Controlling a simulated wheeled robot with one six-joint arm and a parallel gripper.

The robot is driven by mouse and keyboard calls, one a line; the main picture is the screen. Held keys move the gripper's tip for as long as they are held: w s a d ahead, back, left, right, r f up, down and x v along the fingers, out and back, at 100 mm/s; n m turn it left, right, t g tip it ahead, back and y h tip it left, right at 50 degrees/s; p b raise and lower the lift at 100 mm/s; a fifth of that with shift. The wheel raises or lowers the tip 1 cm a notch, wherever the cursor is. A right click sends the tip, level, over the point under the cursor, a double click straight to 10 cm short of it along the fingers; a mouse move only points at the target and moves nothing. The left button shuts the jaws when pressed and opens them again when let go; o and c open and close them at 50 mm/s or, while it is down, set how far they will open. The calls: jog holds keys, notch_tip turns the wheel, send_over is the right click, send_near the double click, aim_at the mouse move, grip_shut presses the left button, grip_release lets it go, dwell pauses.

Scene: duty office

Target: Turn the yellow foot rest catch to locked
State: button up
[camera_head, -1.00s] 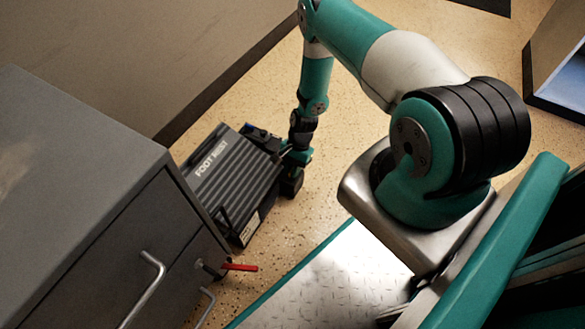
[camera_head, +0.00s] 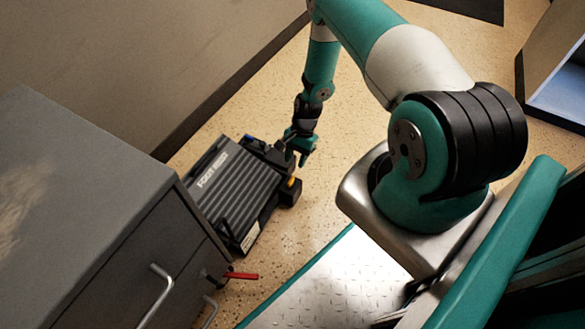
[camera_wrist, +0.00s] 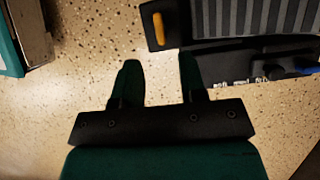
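The dark ribbed foot rest (camera_head: 234,187) lies on the floor beside the grey cabinet. Its yellow catch (camera_head: 291,182) shows on a black block at its right end. In the wrist view the yellow catch (camera_wrist: 158,27) is a short upright bar on the black housing, beyond the fingertips. My gripper (camera_head: 303,154) is low beside the right end of the foot rest. In the wrist view my gripper (camera_wrist: 159,66) is open and empty, its two green fingers apart with floor between them. The right fingertip looks close to the housing edge; I cannot tell whether they touch.
The grey cabinet (camera_head: 85,195) with metal handles stands at the left; a red lever (camera_head: 241,275) sticks out of its front. A blue part (camera_wrist: 297,68) sits along the foot rest's edge. Speckled floor right of the foot rest is clear.

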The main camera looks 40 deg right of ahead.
jog(key=p+v, duration=0.2)
jog(key=v, duration=0.6)
jog(key=shift+d+r, duration=0.15)
jog(key=shift+r, duration=0.15)
jog(key=w+a+r+n, duration=0.2)
jog(key=a+r+n, duration=0.4)
jog(key=r, duration=0.7)
jog(key=w+a+r+n, duration=0.1)
jog(key=a+r+n, duration=0.2)
jog(key=a+r, duration=0.75)
jog(key=s+a+r+n+t, duration=0.1)
jog(key=s+a+r+n, duration=0.25)
jog(key=r, duration=0.35)
jog(key=s+a+r+n, duration=0.3)
jog(key=s+r, duration=0.2)
jog(key=r, duration=0.2)
jog(key=s+a+r+n, duration=0.2)
jog(key=s+r+n, duration=0.1)
jog(key=s, duration=0.3)
jog(key=s+a+r+n, duration=0.2)
jog(key=s+r+n, duration=0.1)
jog(key=s, duration=0.4)
notch_tip(320, 180, up, 37)
jog(key=p, duration=3.8)
jog(key=shift+r, duration=0.25)
